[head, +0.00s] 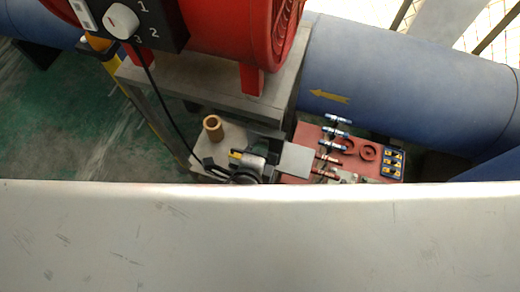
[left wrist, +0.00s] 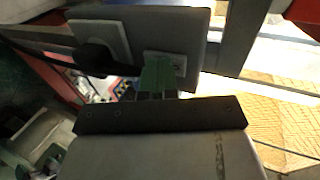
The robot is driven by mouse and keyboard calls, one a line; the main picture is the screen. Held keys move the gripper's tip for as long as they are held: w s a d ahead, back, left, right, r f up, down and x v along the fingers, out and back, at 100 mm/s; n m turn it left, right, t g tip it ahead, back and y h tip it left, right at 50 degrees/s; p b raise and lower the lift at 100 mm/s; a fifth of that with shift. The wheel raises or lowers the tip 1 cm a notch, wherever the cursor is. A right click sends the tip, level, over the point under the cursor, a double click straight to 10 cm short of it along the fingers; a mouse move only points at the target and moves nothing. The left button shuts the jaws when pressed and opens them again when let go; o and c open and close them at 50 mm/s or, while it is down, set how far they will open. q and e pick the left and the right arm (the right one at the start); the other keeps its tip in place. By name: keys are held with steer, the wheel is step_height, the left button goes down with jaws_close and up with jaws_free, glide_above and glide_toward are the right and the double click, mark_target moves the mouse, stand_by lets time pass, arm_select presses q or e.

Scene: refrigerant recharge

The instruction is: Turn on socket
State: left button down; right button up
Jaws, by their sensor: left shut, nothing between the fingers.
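A dark grey panel (left wrist: 195,22) fills the top middle of the left wrist view. It carries a white plate (left wrist: 98,32) on the left with a black plug and cable (left wrist: 92,56) at it. A smaller white plate (left wrist: 178,62), likely the socket switch, sits on its right. My left gripper (left wrist: 157,76) has greenish fingers, shut and empty, in front of this smaller plate and partly covering it. I cannot tell whether the fingertips touch it, or its switch position. My left gripper is not clearly made out in the head view. My right gripper is in neither view.
In the head view, a red machine (head: 225,35) with a white knob (head: 121,21) stands on a grey stand (head: 215,82). A black cable (head: 160,98) hangs from it. A red board with valves (head: 368,168) lies beside a blue pipe (head: 405,75). The lower part is blocked by a pale surface.

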arm_select(q)
steer(key=shift+s+r+p, duration=0.1)
steer(key=shift+r+p, duration=0.2)
steer(key=shift+r, duration=0.15)
steer(key=b+v, duration=0.2)
steer(key=v, duration=0.8)
steer(key=shift+s+r+b, duration=0.2)
steer(key=shift+s+b, duration=0.05)
steer(key=shift+b, duration=0.05)
steer(key=shift+a, duration=0.1)
